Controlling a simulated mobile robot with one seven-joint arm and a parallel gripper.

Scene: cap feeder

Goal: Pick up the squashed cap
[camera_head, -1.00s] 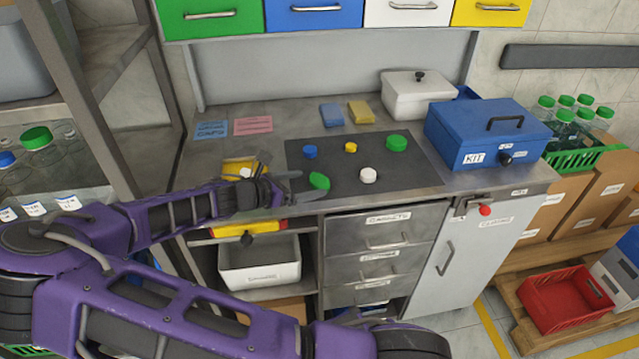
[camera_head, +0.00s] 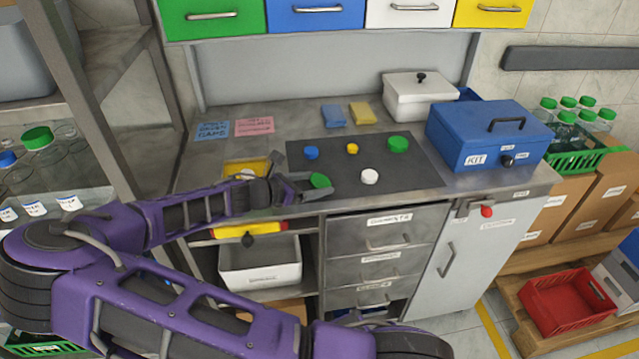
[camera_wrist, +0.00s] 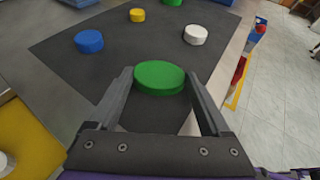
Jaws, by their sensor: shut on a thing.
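The green cap (camera_head: 320,181) at the front left of the dark mat looks oval; I take it as the squashed cap. In the wrist view this green cap (camera_wrist: 160,76) sits between my two fingertips, which touch its left and right sides. My gripper (camera_head: 309,186) reaches in from the left and is shut on it; it also fills the lower wrist view (camera_wrist: 160,84). The cap is at or close to mat height; I cannot tell whether it is clear of the mat.
The dark mat (camera_head: 425,176) also holds a blue cap (camera_head: 311,152), a yellow cap (camera_head: 352,148), a white cap (camera_head: 369,176) and a larger green cap (camera_head: 398,144). A yellow tray (camera_head: 232,168) lies left of the mat. A blue kit box (camera_head: 487,135) stands to the right.

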